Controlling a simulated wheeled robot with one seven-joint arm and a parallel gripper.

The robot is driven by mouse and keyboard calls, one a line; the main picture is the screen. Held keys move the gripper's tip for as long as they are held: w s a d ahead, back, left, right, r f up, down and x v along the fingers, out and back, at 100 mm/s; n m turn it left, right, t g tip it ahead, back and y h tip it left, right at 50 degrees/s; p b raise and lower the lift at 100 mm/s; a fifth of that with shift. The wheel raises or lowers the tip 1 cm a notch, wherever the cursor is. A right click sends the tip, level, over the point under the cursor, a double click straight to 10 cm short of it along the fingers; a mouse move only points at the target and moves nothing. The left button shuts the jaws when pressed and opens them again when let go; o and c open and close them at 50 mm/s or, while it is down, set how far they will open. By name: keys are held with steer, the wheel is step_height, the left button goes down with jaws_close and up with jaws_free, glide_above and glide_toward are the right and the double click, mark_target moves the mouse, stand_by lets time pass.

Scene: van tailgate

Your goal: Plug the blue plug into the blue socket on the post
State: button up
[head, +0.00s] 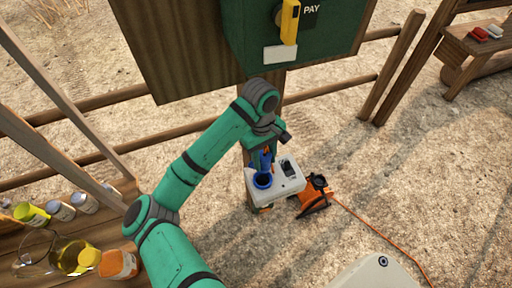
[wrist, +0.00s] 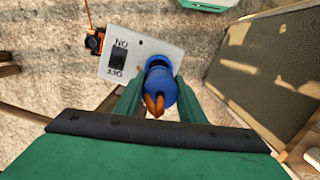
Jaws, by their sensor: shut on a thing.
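My gripper (head: 265,148) is shut on the blue plug (head: 266,161), which has an orange part at its rear end. In the wrist view the plug (wrist: 158,91) sits between the two green fingers, its orange end towards the camera. The blue socket (head: 263,181) is a round blue ring on the top face of a white box (head: 289,180) on the post. In the head view its dark opening shows just below the plug. In the wrist view the plug covers part of the socket (wrist: 160,63); how wide the gap is cannot be told.
The white box has a dark switch (wrist: 118,59) beside the socket. A green pay box (head: 293,30) with a yellow handle hangs above. An orange item (head: 315,195) with an orange cord lies on the ground. Jars and cans (head: 60,211) stand on a wooden shelf at left.

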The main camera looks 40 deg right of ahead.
steer(key=shift+w, duration=0.2)
steer(key=shift+f, duration=5.2)
steer(key=shift+s, duration=0.1)
steer(key=o, duration=1.2)
